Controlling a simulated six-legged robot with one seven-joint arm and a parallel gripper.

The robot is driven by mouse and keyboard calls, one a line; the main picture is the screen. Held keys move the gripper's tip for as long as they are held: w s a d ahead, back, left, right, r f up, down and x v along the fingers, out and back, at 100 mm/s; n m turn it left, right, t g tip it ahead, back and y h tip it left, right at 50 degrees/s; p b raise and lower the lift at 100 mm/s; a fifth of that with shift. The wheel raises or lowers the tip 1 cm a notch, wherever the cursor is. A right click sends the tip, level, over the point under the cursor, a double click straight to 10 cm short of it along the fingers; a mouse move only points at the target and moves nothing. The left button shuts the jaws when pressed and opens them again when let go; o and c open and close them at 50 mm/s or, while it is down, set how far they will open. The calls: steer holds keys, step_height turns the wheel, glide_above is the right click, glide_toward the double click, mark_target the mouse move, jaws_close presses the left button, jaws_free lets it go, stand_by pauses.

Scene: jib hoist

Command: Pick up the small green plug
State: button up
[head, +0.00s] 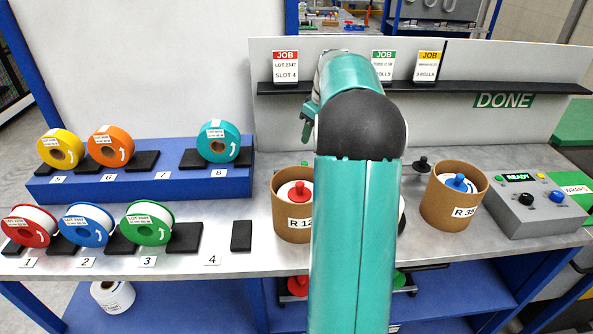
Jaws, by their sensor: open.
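I cannot make out a small green plug for certain. A small green round piece (400,280) shows just right of my arm, below the tabletop's front edge, and my arm covers part of it. My arm fills the middle of the head view and hides the bench behind it. My gripper (307,124) shows only in part, at the left of my arm's far end, above the bench. It is open, with nothing seen in it. A red plug (299,192) sits in the left brown tub (289,223), and a blue plug (460,183) in the right tub (452,206).
Coloured rolls stand on the bench and on a blue step (140,182) at left. A control box (535,205) with a READY display stands at right. A back panel with a dark ledge (480,97) holds job cards. A white roll (112,296) lies below.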

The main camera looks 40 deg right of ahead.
glide_above(305, 162)
steer(key=s, duration=0.2)
step_height(305, 162, down, 7)
steer(key=shift+s+f, duration=0.1)
steer(key=shift+x, duration=2.75)
steer(key=shift+c, duration=0.5)
jaws_close()
